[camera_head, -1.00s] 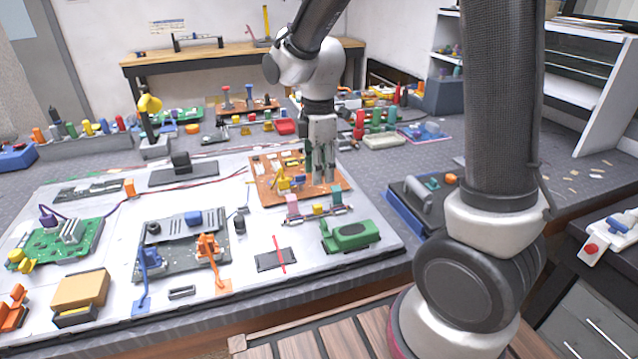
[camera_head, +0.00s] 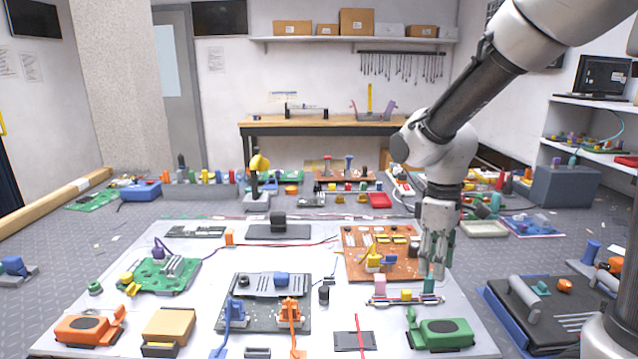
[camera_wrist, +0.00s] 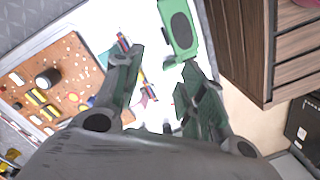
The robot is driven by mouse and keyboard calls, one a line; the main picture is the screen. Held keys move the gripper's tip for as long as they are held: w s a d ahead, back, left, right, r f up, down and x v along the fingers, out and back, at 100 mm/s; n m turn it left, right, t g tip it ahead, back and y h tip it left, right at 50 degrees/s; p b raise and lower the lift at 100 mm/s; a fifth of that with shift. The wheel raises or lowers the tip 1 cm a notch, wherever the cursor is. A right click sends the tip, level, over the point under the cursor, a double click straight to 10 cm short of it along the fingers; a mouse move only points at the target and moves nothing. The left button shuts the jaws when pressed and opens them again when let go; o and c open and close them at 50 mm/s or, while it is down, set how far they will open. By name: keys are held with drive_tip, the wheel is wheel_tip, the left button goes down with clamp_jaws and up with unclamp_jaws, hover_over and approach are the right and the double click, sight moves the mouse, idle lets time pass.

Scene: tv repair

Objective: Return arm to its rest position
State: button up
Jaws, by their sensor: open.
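My gripper (camera_head: 435,268) hangs fingers down over the right part of the white work mat (camera_head: 250,236), at the right edge of the orange-brown circuit board (camera_head: 362,266). In the wrist view my gripper (camera_wrist: 160,90) has its two fingers apart with nothing held between them. That view also shows the orange-brown board (camera_wrist: 82,70) to the left of the fingers and the green tool (camera_wrist: 180,28) beyond them. My arm reaches in from the upper right in the head view.
Near the gripper are a green tool (camera_head: 440,330) and a small rail with coloured blocks (camera_head: 405,297). A black device on a blue tray (camera_head: 535,305) lies to the right. Green (camera_head: 155,272) and dark (camera_head: 265,302) boards lie left. Shelves (camera_head: 590,148) stand at the right.

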drive_tip(key=s+d+r+m+t, duration=0.5)
drive_tip(key=s+d+r+m, duration=0.5)
drive_tip(key=s+d+r, duration=0.2)
drive_tip(key=shift+s+r, duration=0.2)
drive_tip(key=shift+s, duration=0.65)
